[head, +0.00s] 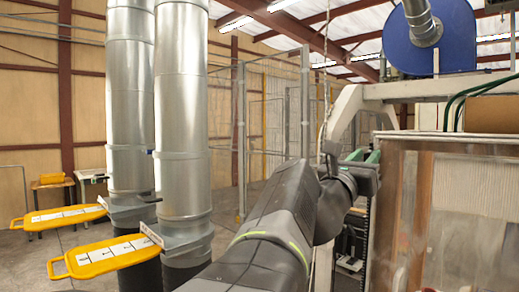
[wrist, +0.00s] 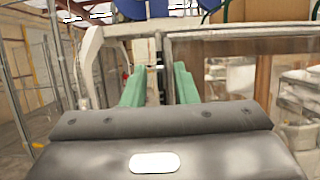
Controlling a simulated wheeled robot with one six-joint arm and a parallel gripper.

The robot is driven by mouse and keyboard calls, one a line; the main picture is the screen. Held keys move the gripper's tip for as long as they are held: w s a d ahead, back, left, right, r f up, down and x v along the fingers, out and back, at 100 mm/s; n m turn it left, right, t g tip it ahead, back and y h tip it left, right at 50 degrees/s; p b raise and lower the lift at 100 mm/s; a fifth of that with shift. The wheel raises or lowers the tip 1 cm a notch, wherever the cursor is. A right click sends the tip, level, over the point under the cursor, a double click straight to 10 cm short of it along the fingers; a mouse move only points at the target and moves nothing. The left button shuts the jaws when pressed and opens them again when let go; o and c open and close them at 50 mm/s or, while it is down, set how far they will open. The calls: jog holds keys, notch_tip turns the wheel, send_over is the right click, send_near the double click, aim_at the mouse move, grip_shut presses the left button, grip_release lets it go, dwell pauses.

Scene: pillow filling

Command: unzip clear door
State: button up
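My gripper (head: 365,155) is stretched out ahead at the right of centre in the head view, with two green fingers. In the wrist view the fingers of my gripper (wrist: 160,72) stand apart, with a narrow gap between them. A dark and white strip shows behind that gap, and I cannot tell whether it lies between the fingers. A clear door or panel (head: 465,240) hangs at the right, and it also shows in the wrist view (wrist: 225,70). It looks closed. I cannot make out a zipper pull, and my arm hides part of the area.
A pale machine frame (head: 345,110) and a blue blower (head: 432,38) stand beyond my gripper. Wire fencing (head: 275,120) stands behind. Open floor shows at the left.

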jog(key=shift+s+a, duration=0.15)
grip_shut()
dwell(1.3)
